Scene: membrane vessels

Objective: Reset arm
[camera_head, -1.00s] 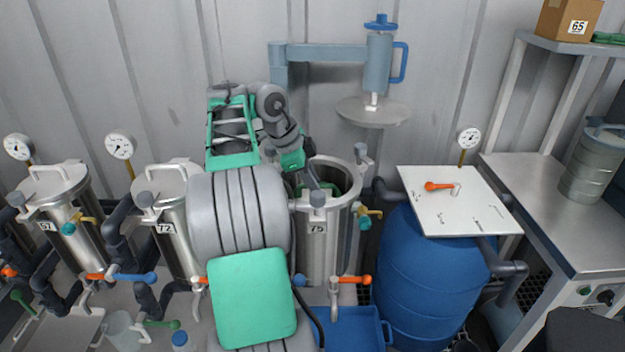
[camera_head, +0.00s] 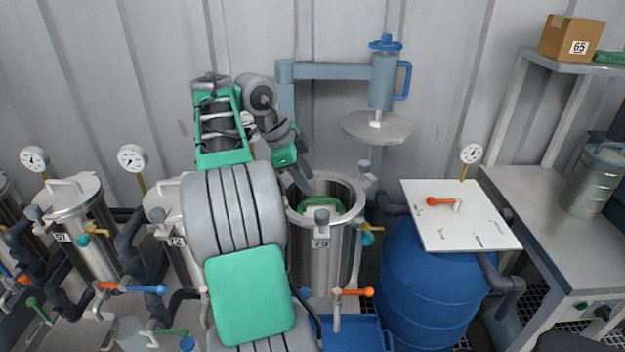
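My arm, grey and green, reaches up from the bottom middle and bends down toward an open steel vessel. My gripper (camera_head: 303,180) is above the left side of the vessel's rim. Its fingers are small and dark here, and I cannot tell whether they are apart or closed. The open vessel (camera_head: 325,258) stands upright with a green thing (camera_head: 320,203) inside. The round lid (camera_head: 378,127) hangs from a blue-grey swing arm (camera_head: 330,71) above and to the right of the vessel, clear of my gripper.
Lidded steel vessels (camera_head: 78,220) with gauges (camera_head: 133,158) stand at left. A blue barrel (camera_head: 430,285) under a white board (camera_head: 458,215) is right of the open vessel. A metal bench (camera_head: 545,220) and a shelf with a cardboard box (camera_head: 571,38) are far right. Pipes and valve handles crowd the front.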

